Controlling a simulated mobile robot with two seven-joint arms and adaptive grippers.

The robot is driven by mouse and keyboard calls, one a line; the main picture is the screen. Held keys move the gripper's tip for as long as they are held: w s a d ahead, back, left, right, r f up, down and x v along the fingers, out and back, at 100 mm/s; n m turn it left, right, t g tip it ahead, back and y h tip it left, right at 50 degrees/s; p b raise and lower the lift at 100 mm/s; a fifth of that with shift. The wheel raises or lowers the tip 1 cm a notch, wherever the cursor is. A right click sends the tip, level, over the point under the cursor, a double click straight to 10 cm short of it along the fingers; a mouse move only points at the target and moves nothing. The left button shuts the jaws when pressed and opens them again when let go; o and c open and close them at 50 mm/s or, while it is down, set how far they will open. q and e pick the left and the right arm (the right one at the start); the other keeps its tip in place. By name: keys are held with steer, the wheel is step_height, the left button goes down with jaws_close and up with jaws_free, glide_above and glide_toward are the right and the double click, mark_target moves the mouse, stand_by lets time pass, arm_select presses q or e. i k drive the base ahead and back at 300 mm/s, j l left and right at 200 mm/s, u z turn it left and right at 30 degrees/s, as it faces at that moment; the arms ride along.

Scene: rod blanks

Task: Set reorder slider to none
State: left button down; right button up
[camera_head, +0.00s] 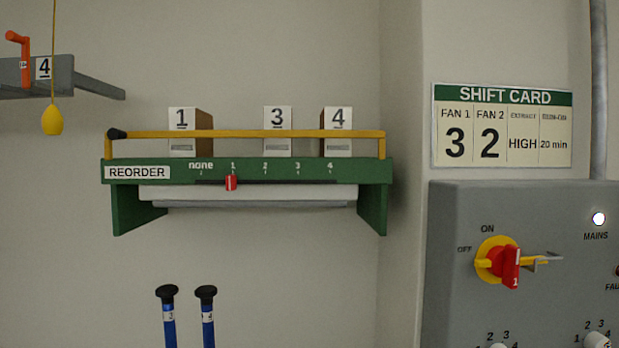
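The reorder slider is a small red knob (231,182) on the front of a green wall shelf (375,172) with a white REORDER label (137,172). The scale on the shelf's front edge reads none, 1, 2, 3, 4 from left to right. The red knob sits under the mark 1, to the right of "none". Neither of my grippers shows in the head view, and nothing touches the knob.
A yellow rail (240,134) runs above the shelf before boxes numbered 1, 3 and 4. Two black-topped blue handles (168,292) stand below. A yellow pull (52,120) hangs at left. A grey panel (450,215) with a red-yellow switch (498,262) stands at right.

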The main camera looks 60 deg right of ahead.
mark_target(231, 180)
steer(key=z, duration=1.8)
